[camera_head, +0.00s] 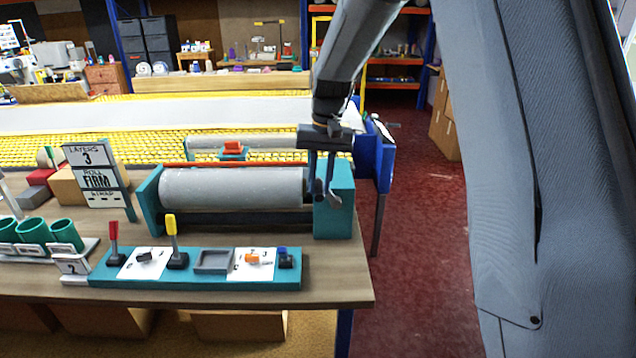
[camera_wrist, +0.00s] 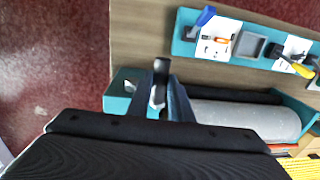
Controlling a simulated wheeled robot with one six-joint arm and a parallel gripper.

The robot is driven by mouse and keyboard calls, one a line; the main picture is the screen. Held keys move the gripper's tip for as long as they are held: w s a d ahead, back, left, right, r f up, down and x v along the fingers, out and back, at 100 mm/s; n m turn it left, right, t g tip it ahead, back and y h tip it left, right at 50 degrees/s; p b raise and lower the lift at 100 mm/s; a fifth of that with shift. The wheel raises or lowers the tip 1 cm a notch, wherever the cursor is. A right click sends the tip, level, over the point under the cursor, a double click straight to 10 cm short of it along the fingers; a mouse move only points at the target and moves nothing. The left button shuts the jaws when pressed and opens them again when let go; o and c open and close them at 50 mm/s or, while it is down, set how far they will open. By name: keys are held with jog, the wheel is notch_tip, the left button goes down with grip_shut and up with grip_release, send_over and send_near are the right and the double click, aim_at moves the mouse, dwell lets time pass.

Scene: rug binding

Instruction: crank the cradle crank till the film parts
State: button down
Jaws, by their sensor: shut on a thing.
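The teal cradle (camera_head: 150,203) stands on the bench with a grey roll (camera_head: 232,188) lying across it; the roll also shows in the wrist view (camera_wrist: 245,117). My gripper (camera_head: 324,192) points down at the cradle's right end block (camera_head: 340,218). In the wrist view my gripper (camera_wrist: 167,98) is shut around the crank (camera_wrist: 157,97) beside the teal end block (camera_wrist: 122,95). The fingers hide most of the crank, so its angle is unclear. I cannot make out the film's edge or any parting in it.
A teal panel (camera_head: 205,281) with red and yellow levers lies in front of the cradle. A sign (camera_head: 92,172) reads layers 3, roll firm. Green cups (camera_head: 33,231) stand at left. Yellow mesh and a pale sheet (camera_head: 80,115) lie behind. Red floor is open at right.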

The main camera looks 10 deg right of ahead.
jog(key=shift+s+d+f, duration=0.2)
jog(key=shift+d+f, duration=0.1)
jog(key=shift+f, duration=0.15)
jog(key=c, duration=1.8)
grip_release()
jog(key=shift+d, duration=0.1)
jog(key=shift+o, duration=1.1)
jog(key=shift+w+d, duration=0.1)
jog(key=shift+a+r, duration=0.15)
jog(key=shift+a, duration=0.1)
jog(key=shift+r, duration=0.2)
notch_tip(320, 180, up, 7)
jog(key=b, duration=0.2)
jog(key=shift+d+r, duration=0.2)
jog(key=shift+d, duration=0.1)
